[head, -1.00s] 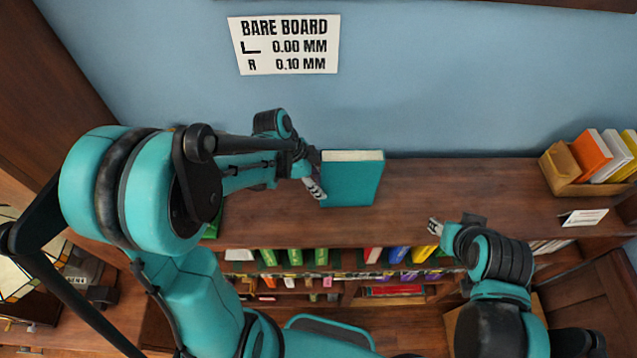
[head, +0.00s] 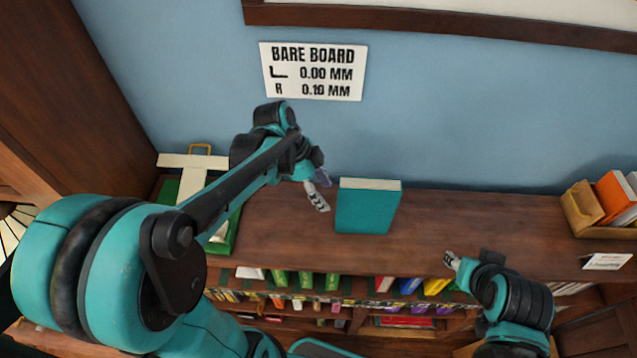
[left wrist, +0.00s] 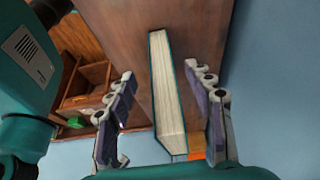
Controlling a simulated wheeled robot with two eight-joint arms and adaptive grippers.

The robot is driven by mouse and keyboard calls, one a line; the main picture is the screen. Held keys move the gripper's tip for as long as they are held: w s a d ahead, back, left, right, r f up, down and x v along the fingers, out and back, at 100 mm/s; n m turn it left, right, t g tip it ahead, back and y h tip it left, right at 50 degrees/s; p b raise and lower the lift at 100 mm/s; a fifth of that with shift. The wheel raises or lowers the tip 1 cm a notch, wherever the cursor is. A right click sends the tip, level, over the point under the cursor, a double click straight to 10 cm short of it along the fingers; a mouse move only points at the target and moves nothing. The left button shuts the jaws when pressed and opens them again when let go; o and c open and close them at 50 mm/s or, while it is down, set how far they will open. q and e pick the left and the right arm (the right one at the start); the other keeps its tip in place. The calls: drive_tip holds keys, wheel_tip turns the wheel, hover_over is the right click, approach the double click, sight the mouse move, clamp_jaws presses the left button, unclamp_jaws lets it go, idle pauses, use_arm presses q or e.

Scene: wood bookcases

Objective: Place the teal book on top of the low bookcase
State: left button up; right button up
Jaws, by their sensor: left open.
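The teal book (head: 366,208) stands upright on the top of the low bookcase (head: 460,225), its pale page edge up. My left gripper (head: 318,196) is just left of the book in the head view, with a small gap between them. In the left wrist view, the book (left wrist: 167,100) shows between the two spread fingers of the left gripper (left wrist: 162,125), farther off and not touched by them. My right gripper (head: 450,262) is by the front edge of the bookcase top; whether its jaws are open is not clear.
A wooden box (head: 585,208) with orange and white books stands at the right end, with a small card (head: 607,262) in front. A green and cream item (head: 190,190) lies at the left end. Shelves below hold several books (head: 305,279). The board between book and box is clear.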

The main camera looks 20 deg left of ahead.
use_arm(q)
drive_tip(key=s+r+n+t+y, duration=0.2)
drive_tip(key=s+n+t, duration=0.1)
drive_tip(key=n, duration=0.4)
drive_tip(key=s+a+r+n+t+y, duration=0.1)
drive_tip(key=s+n+t+y, duration=0.1)
drive_tip(key=s+n, duration=0.4)
drive_tip(key=shift+s+a+r+n+t, duration=0.2)
drive_tip(key=shift+r+n+t, duration=0.25)
drive_tip(key=shift+n, duration=0.45)
drive_tip(key=shift+f, duration=0.1)
